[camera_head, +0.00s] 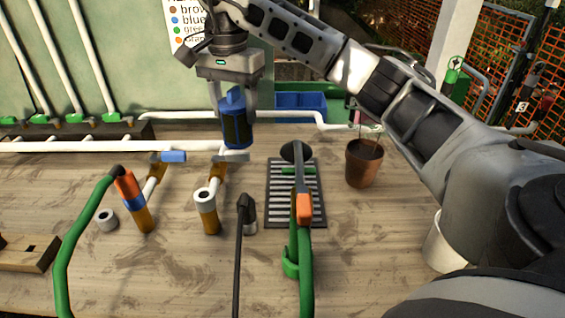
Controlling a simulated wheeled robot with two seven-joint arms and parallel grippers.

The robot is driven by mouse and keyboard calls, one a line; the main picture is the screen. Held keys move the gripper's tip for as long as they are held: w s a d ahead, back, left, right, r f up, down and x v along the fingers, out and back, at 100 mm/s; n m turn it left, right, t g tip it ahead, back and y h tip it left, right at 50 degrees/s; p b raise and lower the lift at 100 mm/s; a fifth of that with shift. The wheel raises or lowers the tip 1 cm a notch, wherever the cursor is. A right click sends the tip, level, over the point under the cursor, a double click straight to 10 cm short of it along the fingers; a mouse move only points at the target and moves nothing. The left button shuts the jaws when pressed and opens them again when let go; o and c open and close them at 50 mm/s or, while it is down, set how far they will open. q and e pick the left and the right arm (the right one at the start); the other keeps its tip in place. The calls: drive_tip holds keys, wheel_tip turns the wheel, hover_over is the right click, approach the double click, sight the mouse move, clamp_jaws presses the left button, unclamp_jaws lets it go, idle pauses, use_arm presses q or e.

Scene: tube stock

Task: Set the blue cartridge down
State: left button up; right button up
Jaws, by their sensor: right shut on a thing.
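The blue cartridge (235,117) has a dark mesh band around its middle. It hangs upright between the fingers of my right gripper (236,105), which is shut on it. The cartridge is in front of the white pipe, over the back part of the wooden table (130,270). Its lower end appears above the tabletop; I cannot tell the exact gap. My left gripper is not in view.
A slatted drain grid (311,212) with a green hose (305,270) over it lies at the middle. White pipe fittings (206,205) stand left of it. A brown pot (362,165) stands to the right, and a blue bin (300,103) behind. Bare wood shows at front left.

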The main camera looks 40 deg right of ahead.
drive_tip(key=d+f, duration=0.4)
drive_tip(key=s+d+f+p, duration=0.1)
drive_tip(key=d+f, duration=0.2)
drive_tip(key=d, duration=0.2)
drive_tip(key=s+d+f+p, duration=0.1)
drive_tip(key=d+f, duration=0.3)
drive_tip(key=shift+s+d+f, duration=0.1)
drive_tip(key=shift+d+f, duration=0.1)
drive_tip(key=shift+f, duration=0.7)
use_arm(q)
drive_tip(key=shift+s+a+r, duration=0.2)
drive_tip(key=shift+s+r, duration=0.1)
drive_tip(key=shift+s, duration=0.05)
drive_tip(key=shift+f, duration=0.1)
use_arm(e)
drive_tip(key=o, duration=0.6)
drive_tip(key=shift+f, duration=0.15)
drive_tip(key=shift+c, duration=0.2)
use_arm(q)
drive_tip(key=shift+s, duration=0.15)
use_arm(e)
drive_tip(key=o, duration=0.4)
